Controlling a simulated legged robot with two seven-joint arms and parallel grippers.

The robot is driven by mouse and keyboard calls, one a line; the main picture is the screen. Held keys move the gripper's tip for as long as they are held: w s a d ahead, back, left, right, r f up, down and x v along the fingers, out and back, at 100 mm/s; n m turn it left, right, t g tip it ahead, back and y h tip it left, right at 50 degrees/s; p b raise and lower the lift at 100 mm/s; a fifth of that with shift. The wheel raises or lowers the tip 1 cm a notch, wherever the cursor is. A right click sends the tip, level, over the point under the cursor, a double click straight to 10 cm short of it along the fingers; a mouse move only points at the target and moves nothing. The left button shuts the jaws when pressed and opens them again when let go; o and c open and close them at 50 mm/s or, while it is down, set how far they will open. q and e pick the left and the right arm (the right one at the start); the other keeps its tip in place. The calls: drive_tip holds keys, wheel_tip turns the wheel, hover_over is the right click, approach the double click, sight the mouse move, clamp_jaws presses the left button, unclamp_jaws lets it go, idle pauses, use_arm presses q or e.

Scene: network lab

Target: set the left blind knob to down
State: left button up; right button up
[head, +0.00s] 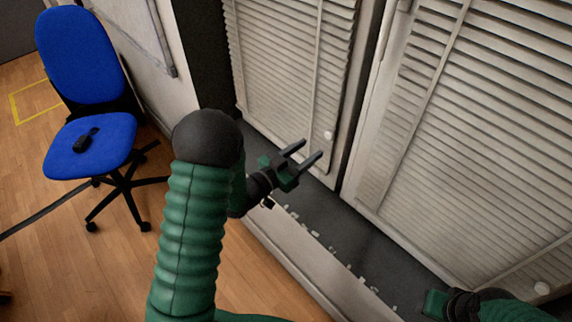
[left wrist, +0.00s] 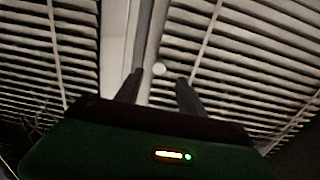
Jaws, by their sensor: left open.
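The left blind knob (head: 328,135) is a small white round knob low on the left white slatted blind (head: 290,70). It also shows in the left wrist view (left wrist: 159,69), between the fingertips and beyond them. My left gripper (head: 311,149) is open, its two dark fingers pointing toward the knob from just below and left of it in the head view. Nothing is between the fingers; I cannot tell how large the gap to the knob is. My right gripper (head: 435,303) is partly in view at the bottom right, and its fingers cannot be made out.
A second white knob (head: 541,288) sits low on the right blind (head: 480,150). A dark grey sill (head: 345,235) with pale specks runs below the blinds. A blue office chair (head: 85,60) with a small black object (head: 86,140) on its seat stands at left on the wooden floor.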

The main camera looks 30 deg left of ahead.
use_arm(q)
drive_tip(key=v, duration=0.9)
drive_tip(key=shift+s+a, duration=0.2)
drive_tip(key=shift+s, duration=0.15)
drive_tip(key=s+d+n+g+y+p, duration=0.2)
drive_tip(key=s+d+g+y+p, duration=0.1)
drive_tip(key=s+g, duration=0.4)
drive_tip(key=s+d+n+g+y+p, duration=0.2)
drive_tip(key=s+d+g+y+p, duration=0.1)
drive_tip(key=s+g+p, duration=0.2)
drive_tip(key=shift+s+r+g, duration=0.5)
drive_tip(key=shift+s+g, duration=0.65)
drive_tip(key=shift+g, duration=0.05)
drive_tip(key=shift+d, duration=0.15)
idle(1.2)
